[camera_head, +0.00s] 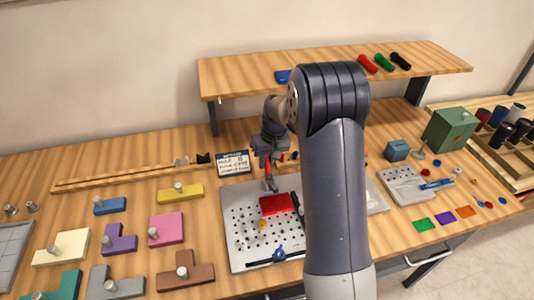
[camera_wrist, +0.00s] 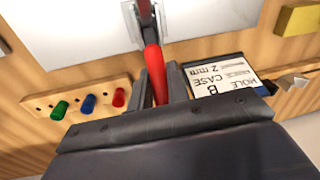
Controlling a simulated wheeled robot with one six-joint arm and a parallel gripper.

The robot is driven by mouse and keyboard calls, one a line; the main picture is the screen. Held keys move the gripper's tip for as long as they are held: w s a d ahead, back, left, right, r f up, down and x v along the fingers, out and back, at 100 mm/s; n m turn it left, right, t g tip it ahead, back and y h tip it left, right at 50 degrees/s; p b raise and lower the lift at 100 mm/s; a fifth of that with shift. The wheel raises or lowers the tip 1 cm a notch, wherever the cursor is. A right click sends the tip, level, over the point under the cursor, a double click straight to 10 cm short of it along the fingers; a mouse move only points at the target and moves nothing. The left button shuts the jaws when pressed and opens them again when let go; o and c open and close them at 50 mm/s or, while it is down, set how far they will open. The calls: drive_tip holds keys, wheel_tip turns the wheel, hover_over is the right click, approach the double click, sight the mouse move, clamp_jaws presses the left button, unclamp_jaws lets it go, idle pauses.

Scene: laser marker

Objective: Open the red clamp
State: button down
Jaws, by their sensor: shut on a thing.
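The red clamp's handle (camera_head: 268,171) stands roughly upright at the back edge of the perforated metal plate (camera_head: 237,222) in the head view. My gripper (camera_head: 268,150) is over it. In the wrist view the red handle (camera_wrist: 154,70) lies between the two dark fingers of my gripper (camera_wrist: 160,88), which are shut on it. The handle leads to the clamp's metal lever (camera_wrist: 147,20) at the top of that view. A red block (camera_head: 276,204) lies on the plate just in front of the clamp. The clamp's base is partly hidden.
A label card (camera_head: 234,162) stands beside my gripper; it also shows in the wrist view (camera_wrist: 222,80). A wooden rail with green, blue and red pegs (camera_wrist: 88,102) is on the other side. My arm hides the plate's right part.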

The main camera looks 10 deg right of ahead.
drive_tip(key=shift+w+f+g+p, duration=0.2)
drive_tip(key=shift+g+p, duration=0.35)
drive_tip(key=shift+g, duration=0.05)
drive_tip(key=shift+w+f+g+p, duration=0.2)
drive_tip(key=shift+g+p, duration=0.3)
drive_tip(key=shift+g, duration=0.1)
drive_tip(key=c, duration=1.3)
unclamp_jaws()
drive_tip(key=shift+c, duration=0.2)
wheel_tip(320, 180, up, 10)
drive_tip(key=w+d+b, duration=0.1)
drive_tip(key=shift+w+d+r+b, duration=0.25)
drive_tip(key=shift+w+d+b, duration=0.05)
drive_tip(key=shift+b, duration=0.1)
drive_tip(key=shift+c, duration=0.3)
